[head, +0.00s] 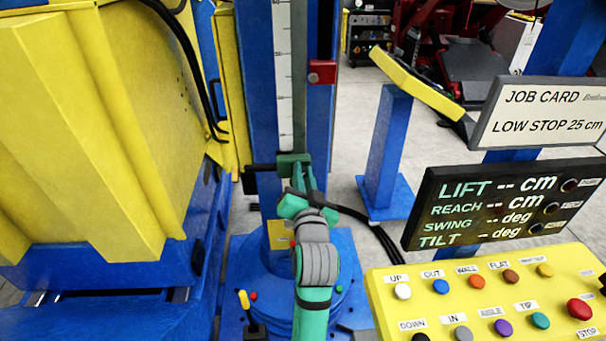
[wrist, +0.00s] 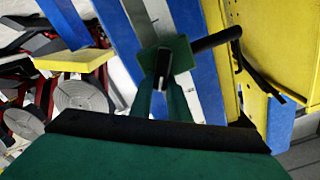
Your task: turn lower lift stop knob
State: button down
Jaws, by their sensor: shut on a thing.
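The lower lift stop is a green block (head: 293,159) on the blue mast, beside the scale strip. It also shows in the wrist view (wrist: 181,50), with a dark bar-shaped knob (wrist: 161,66) on its face. My gripper (head: 303,178) is at the block from the front. In the wrist view its two green fingers (wrist: 160,92) reach to the knob and are shut on it, one on each side. The fingers mostly hide the knob in the head view. A black cylinder (wrist: 216,40) sticks out from the block's side.
A red upper stop (head: 321,72) sits higher on the mast, beside the scale (head: 283,75). The job card (head: 540,112) reads LOW STOP 25 cm. The display (head: 500,205) shows dashes. A yellow button panel (head: 450,300) is at right, a large yellow body (head: 80,130) at left.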

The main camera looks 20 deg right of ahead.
jog(key=shift+f, duration=0.25)
jog(key=c, duration=1.7)
grip_release()
jog(key=shift+r, duration=0.15)
jog(key=v, duration=1.1)
